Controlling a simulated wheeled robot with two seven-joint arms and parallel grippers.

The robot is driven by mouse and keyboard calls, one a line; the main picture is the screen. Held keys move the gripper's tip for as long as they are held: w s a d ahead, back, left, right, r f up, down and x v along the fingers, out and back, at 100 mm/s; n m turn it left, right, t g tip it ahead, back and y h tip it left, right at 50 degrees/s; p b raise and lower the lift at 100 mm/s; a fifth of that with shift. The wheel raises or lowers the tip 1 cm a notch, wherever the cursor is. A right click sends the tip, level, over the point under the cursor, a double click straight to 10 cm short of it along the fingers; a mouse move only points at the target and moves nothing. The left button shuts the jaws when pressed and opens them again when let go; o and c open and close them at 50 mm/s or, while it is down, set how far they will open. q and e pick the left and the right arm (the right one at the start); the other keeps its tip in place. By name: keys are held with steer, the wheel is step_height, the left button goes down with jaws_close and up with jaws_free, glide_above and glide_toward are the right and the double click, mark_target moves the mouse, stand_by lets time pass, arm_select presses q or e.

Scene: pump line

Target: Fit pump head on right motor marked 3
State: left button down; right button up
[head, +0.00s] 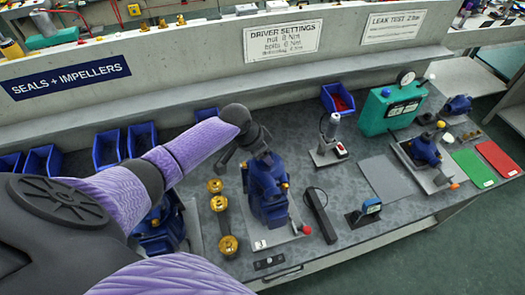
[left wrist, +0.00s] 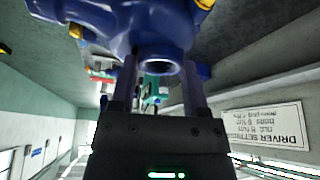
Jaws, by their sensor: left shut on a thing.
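My left gripper (head: 258,146) comes in from the left and is shut on a blue pump head (head: 264,172). In the left wrist view the pump head (left wrist: 150,25) fills the top, with a round open port between the fingers (left wrist: 157,85). In the head view it is right over the blue motor (head: 269,208), which stands on a light base plate (head: 283,236) with a small label too small to read surely. I cannot tell whether the pump head touches the motor. Another blue unit (head: 160,232) at left is partly hidden by my arm. My right gripper is not in view.
Brass parts (head: 229,245) stand left of the motor. A black bar-shaped tool (head: 319,215) and a small blue-screened device (head: 369,208) lie right of it. A green tester (head: 393,107) and another blue unit (head: 426,149) stand farther right. Blue bins (head: 109,149) line the back wall.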

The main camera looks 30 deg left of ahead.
arm_select(q)
steer(key=shift+f, duration=0.25)
jaws_free()
stand_by(0.5)
step_height(320, 180, up, 9)
steer(key=p, duration=0.9)
